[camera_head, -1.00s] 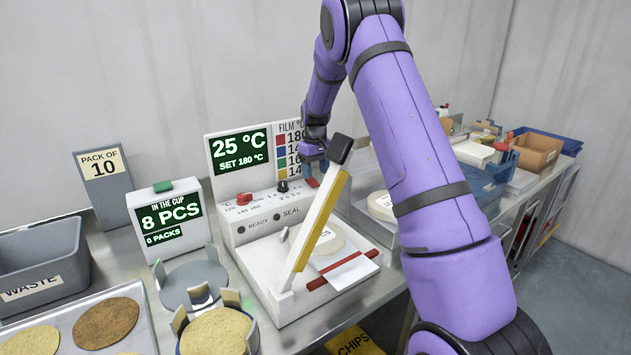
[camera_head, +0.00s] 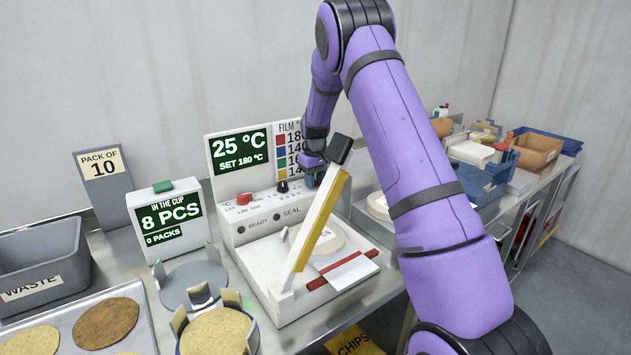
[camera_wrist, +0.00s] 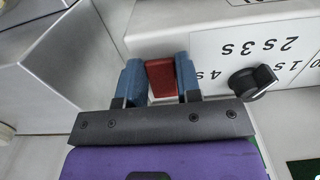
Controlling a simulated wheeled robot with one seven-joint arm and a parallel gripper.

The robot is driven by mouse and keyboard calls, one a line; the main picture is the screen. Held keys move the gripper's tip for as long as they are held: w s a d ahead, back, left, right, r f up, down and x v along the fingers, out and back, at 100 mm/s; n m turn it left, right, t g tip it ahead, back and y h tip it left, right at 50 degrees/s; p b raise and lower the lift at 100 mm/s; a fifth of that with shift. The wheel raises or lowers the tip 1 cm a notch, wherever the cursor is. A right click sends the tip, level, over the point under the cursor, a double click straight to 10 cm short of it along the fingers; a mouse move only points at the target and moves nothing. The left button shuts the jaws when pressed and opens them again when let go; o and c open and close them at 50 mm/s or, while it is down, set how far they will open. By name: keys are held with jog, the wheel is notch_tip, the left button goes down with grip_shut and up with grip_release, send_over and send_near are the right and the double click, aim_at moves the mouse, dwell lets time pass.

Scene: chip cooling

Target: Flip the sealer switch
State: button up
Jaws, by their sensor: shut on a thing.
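The white sealer (camera_head: 240,262) stands on the bench with its hinged arm (camera_head: 322,225) raised. Its display (camera_head: 239,152) reads 25 °C, set 180 °C. The ready and seal lamps look dark. A red switch (camera_wrist: 160,78) sits at the right end of the sealer in the wrist view. My gripper (camera_head: 313,172) is at that end, behind the black tip of the raised arm. In the wrist view the blue fingers of my gripper (camera_wrist: 159,75) are shut on the red switch, one on each side. The switch is hidden in the head view.
A black knob (camera_wrist: 253,82) sits close to the right finger in the wrist view. A red knob (camera_head: 244,198) is further left on the panel. The cup stand (camera_head: 168,220) and grey waste bin (camera_head: 40,265) stand to the left.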

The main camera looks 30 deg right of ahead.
jog(key=shift+w+r+g, duration=0.15)
jog(key=shift+w+g, duration=0.05)
jog(key=shift+g, duration=0.5)
jog(key=o, duration=0.9)
jog(key=r, duration=0.7)
jog(key=w+r, duration=0.1)
jog(key=r, duration=0.2)
jog(key=shift+w+r, duration=0.1)
jog(key=shift+r, duration=0.3)
